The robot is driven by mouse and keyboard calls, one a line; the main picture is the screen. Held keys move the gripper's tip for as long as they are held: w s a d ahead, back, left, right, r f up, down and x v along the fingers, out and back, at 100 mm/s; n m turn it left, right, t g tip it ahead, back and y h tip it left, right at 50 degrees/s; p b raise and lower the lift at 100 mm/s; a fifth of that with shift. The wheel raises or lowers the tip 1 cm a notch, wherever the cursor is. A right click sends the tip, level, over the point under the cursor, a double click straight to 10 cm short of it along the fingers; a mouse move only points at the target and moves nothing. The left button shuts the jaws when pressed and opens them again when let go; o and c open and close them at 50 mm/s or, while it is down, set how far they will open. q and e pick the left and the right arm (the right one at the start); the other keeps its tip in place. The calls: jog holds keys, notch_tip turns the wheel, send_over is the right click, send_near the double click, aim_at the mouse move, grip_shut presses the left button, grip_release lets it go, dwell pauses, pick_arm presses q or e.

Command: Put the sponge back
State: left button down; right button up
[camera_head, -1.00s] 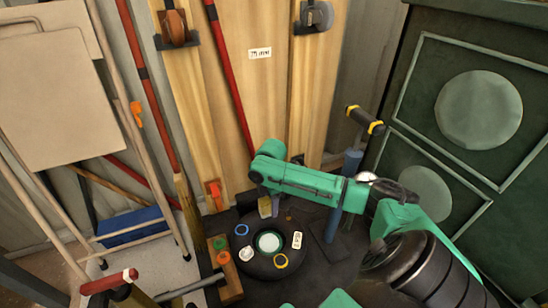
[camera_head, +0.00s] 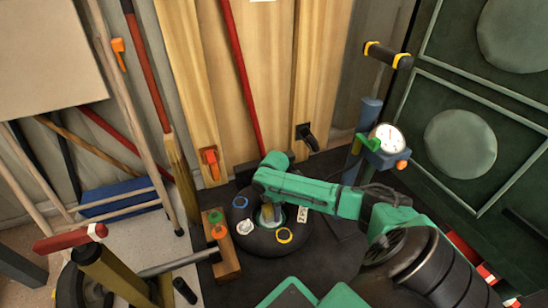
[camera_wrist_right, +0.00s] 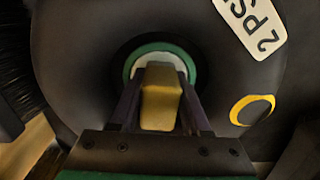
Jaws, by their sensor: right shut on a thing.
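My right gripper (camera_head: 268,214) points down over the middle of a dark round tyre-like ring (camera_head: 262,241). It is shut on a yellow sponge (camera_wrist_right: 160,100), held between the two fingers in the right wrist view. Behind the sponge is a white round opening or dish with a green rim (camera_wrist_right: 140,72) at the ring's centre. The sponge overlaps the dish in both views; whether it touches it cannot be told. My left gripper is not in view.
On the dark ring sit a blue ring (camera_head: 240,202), a yellow ring (camera_head: 284,235) and a small label (camera_head: 302,214). A wooden block with coloured knobs (camera_head: 227,262) stands left. A pump with a gauge (camera_head: 387,138) stands right, and a blue box (camera_head: 120,199) at far left.

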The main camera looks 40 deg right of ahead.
jog(key=shift+f, duration=0.1)
jog(key=o, duration=1.2)
